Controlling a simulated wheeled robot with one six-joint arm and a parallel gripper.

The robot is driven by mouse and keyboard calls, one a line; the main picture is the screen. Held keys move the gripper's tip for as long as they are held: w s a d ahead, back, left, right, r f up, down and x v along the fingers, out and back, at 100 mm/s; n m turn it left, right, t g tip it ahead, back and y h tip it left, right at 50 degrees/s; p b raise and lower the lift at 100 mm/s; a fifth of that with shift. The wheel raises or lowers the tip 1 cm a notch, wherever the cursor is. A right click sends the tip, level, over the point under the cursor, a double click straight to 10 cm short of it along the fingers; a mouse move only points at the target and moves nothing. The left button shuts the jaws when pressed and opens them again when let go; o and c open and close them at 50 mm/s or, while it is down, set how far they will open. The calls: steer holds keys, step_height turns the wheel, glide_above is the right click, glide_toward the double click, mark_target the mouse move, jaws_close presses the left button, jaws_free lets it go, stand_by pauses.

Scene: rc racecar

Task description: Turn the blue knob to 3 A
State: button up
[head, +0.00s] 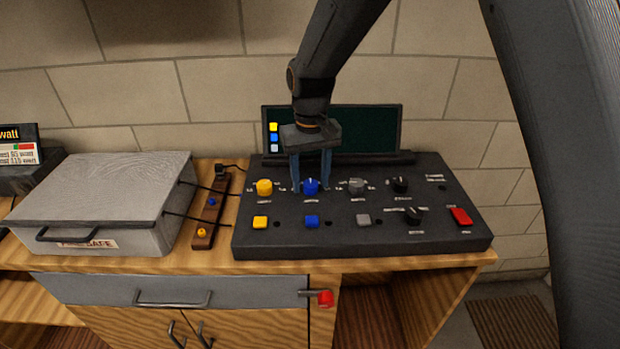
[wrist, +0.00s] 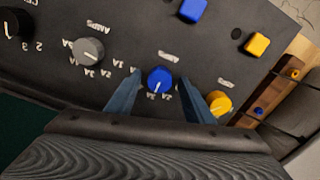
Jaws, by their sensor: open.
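The blue knob (head: 311,186) stands in the upper row of the black control panel (head: 365,238), between a yellow knob (head: 264,187) and a grey knob (head: 357,186). My gripper (head: 311,188) points down over the blue knob, with one finger on each side of it. In the wrist view the blue knob (wrist: 160,80) sits between the two open fingertips, with a gap visible on each side. Its white pointer line shows on top, aimed toward the lower part of that view. Small printed labels surround it, but the pointed-at value is too small to read surely.
A dark screen (head: 365,130) with coloured squares stands behind the panel. Blue, yellow and grey buttons line the front row. Black knobs and a red switch (head: 460,216) are at right. A grey box (head: 105,200) and a wooden strip (head: 211,212) stand at left.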

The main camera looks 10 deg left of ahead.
mark_target(311, 183)
step_height(311, 183, up, 8)
steer(key=shift+f+b, duration=0.1)
steer(key=shift+b, duration=0.95)
steer(key=s+d+f+m, duration=0.1)
steer(key=d, duration=0.5)
steer(key=s+d+f+m, duration=0.1)
steer(key=s+d, duration=0.1)
steer(key=d, duration=0.5)
steer(key=s+d+f+m, duration=0.1)
steer(key=s+d, duration=0.1)
steer(key=d, duration=0.5)
steer(key=shift+d+f+t, duration=0.25)
steer(key=shift+t, duration=0.05)
steer(key=shift+m, duration=0.7)
steer(key=s+d, duration=0.1)
steer(key=d, duration=0.1)
steer(key=s+d+f, duration=0.1)
steer(key=s+d, duration=0.1)
steer(key=s+d+f, duration=0.1)
steer(key=s+d, duration=0.1)
steer(key=d, duration=0.1)
steer(key=s+d+f+m, duration=0.1)
steer(key=s+d, duration=0.3)
steer(key=s, duration=0.2)
steer(key=shift+d+f+t, duration=0.3)
steer(key=shift+d+f, duration=0.1)
